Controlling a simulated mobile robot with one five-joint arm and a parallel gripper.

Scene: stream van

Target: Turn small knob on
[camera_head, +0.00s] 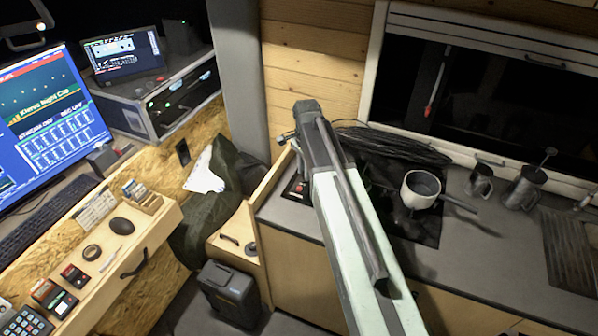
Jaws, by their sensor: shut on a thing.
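A small dark control panel (298,187) with a red part sits at the left end of the grey counter, partly covered by my arm. My gripper (297,152) is at the far end of my arm, right above this panel. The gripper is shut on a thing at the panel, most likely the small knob. My own arm hides the fingertips and the knob, so how far the knob is turned cannot be seen.
A dark hob (415,225) bears a pot (421,188) with its handle to the right. Dark cables (400,143) lie behind it. Metal mugs (525,188) stand further right. A desk (135,235) with a monitor (40,115) is at the left. A wooden wall rises behind my gripper.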

